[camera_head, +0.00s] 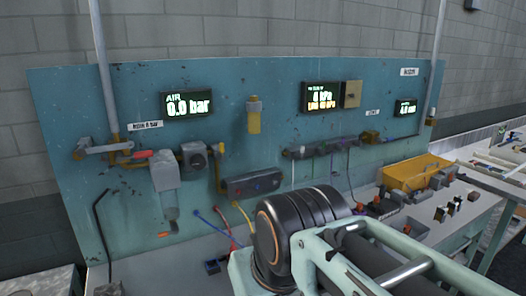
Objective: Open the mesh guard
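I cannot make out a mesh guard in the head view. Parts of my own arm, black and pale green, fill the lower middle and lower right and hide part of the bench. My gripper is not visible, so I cannot tell whether it is open or shut.
A teal panel (85,130) carries an air display (187,105) reading 0.0 bar, two more displays, a grey filter unit (165,185) and pipes. A yellow bin (414,173) and several small fittings stand on the bench at right. A grey block wall is behind.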

